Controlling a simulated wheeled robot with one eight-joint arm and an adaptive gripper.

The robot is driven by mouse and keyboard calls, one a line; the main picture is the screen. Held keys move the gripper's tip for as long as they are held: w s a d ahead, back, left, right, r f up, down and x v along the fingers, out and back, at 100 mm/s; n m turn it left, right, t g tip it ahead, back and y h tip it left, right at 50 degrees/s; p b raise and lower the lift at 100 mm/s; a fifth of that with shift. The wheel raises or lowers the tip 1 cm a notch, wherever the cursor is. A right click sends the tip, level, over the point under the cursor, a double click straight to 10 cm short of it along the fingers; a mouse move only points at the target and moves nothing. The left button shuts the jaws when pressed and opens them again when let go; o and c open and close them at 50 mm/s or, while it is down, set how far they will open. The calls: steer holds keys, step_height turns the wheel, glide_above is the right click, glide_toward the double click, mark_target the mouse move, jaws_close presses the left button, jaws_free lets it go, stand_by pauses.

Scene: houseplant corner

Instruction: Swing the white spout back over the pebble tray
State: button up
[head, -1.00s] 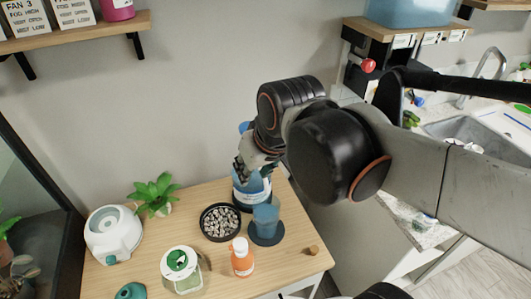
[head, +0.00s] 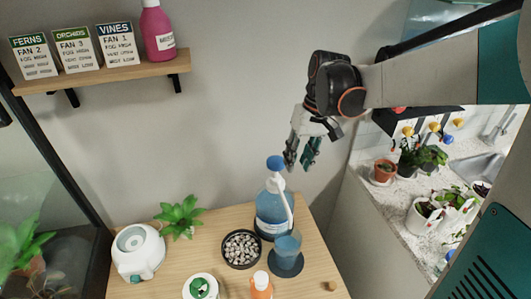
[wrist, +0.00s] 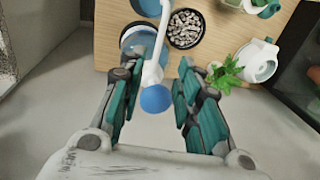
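A blue bottle (head: 270,213) with a blue knob (head: 275,162) on top stands at the back right of the wooden table. Its white spout (head: 286,204) slopes toward the front right, its end near the blue cup (head: 288,245) on a dark round coaster. The round black pebble tray (head: 241,249) lies left of the bottle. My gripper (head: 302,158) is open and empty, just above and slightly right of the knob. In the wrist view the knob (wrist: 156,98) and spout (wrist: 153,68) show between the spread fingers (wrist: 164,62); contact is not visible.
A leafy plant (head: 180,217) and a white round device (head: 137,252) stand left of the tray. An orange bottle (head: 261,286) and a white-lidded jar (head: 201,287) are at the front. A wall shelf (head: 105,73) is upper left; a counter with plants (head: 440,165) is right.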

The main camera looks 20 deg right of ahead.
mark_target(284, 199)
steer(key=a+f+b, duration=0.1)
steer(key=f, duration=0.3)
steer(key=f+b, duration=0.1)
steer(key=f, duration=0.4)
steer(key=a+f+b, duration=0.1)
steer(key=f, duration=0.3)
steer(key=shift+a+f, duration=0.3)
steer(key=shift+a, duration=0.05)
jaws_close()
